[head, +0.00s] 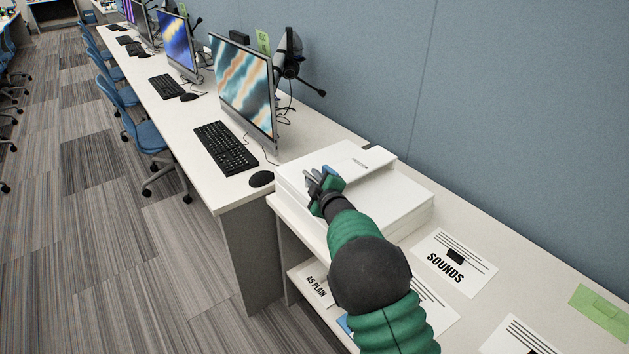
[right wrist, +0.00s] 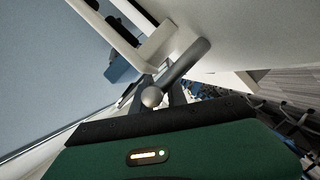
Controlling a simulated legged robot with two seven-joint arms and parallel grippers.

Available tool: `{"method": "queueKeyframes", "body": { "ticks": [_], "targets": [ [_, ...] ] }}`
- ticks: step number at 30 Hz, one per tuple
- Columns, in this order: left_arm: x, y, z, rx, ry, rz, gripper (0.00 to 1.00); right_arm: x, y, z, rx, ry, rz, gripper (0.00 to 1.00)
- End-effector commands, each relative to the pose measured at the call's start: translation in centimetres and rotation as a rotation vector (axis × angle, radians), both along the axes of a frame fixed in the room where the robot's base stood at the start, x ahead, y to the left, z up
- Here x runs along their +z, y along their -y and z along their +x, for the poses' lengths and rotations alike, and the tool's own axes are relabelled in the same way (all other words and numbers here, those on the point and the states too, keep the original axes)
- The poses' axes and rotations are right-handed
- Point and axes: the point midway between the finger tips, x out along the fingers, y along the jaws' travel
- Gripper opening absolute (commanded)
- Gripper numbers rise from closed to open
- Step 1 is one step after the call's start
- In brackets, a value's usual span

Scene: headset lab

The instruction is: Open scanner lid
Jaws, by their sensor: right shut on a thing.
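My left gripper is in neither view.
A monitor (head: 247,90), keyboard (head: 226,147) and mouse (head: 261,179) stand left of the scanner. A headset (head: 290,58) hangs behind the monitor. Printed sheets (head: 454,263) lie on the desk to the right, and a shelf with papers (head: 314,284) is below.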

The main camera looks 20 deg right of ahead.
Motion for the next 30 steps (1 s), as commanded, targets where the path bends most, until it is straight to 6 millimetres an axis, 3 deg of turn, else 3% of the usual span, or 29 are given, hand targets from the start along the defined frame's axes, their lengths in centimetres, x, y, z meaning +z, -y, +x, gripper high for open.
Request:
{"method": "queueKeyframes", "body": {
  "ticks": [1,30],
  "targets": [
    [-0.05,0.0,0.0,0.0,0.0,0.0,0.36,-0.81,-0.16,-0.17,0.0,-0.016,0.002,0.0],
    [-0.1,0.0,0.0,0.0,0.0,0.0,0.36,-1.35,-0.33,-0.25,0.002,-0.025,0.002,0.0]
  ]
}}
